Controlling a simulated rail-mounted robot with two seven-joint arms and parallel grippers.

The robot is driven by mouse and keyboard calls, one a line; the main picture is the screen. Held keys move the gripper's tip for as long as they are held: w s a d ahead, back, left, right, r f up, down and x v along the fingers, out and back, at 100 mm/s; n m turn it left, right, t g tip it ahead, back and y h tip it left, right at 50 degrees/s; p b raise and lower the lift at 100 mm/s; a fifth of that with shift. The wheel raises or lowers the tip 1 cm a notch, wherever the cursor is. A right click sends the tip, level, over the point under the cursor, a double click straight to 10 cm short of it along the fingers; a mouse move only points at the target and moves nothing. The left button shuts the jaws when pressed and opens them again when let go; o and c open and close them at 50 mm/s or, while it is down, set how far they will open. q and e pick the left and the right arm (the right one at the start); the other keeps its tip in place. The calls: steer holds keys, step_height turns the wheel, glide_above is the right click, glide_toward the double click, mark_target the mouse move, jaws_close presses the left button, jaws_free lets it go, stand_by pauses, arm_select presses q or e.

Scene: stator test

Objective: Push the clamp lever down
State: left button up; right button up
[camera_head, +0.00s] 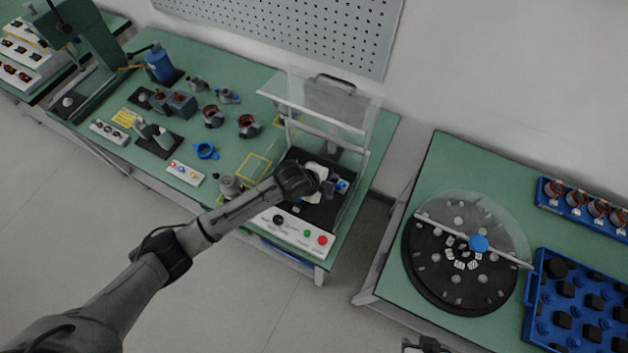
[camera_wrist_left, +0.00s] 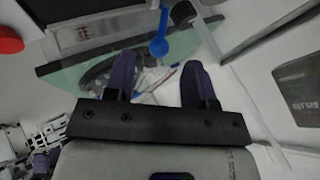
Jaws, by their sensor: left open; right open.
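The clamp lever, a blue handle (camera_head: 342,184), is at the test station, just right of my left arm's wrist in the head view. In the left wrist view the blue lever (camera_wrist_left: 160,45) has a rounded end and lies ahead of the fingers. My left gripper (camera_wrist_left: 158,82) is open, with two dark purple fingers apart and nothing between them. In the head view its wrist covers much of the clamp, and I cannot tell whether a finger touches the lever. My right gripper (camera_head: 425,346) is open at the bottom edge, away from the station, mostly cut off.
The station has a clear guard (camera_head: 325,110) at its back and a white button panel (camera_head: 293,233) in front. Several parts lie on the green bench (camera_head: 235,90) to the left. A round dark turntable (camera_head: 425,270) and blue trays (camera_head: 545,262) occupy the right bench.

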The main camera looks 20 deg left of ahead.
arm_select(q)
steer(key=v, duration=0.8)
steer(key=shift+r, duration=0.25)
steer(key=shift+s, duration=0.15)
steer(key=shift+c, duration=0.4)
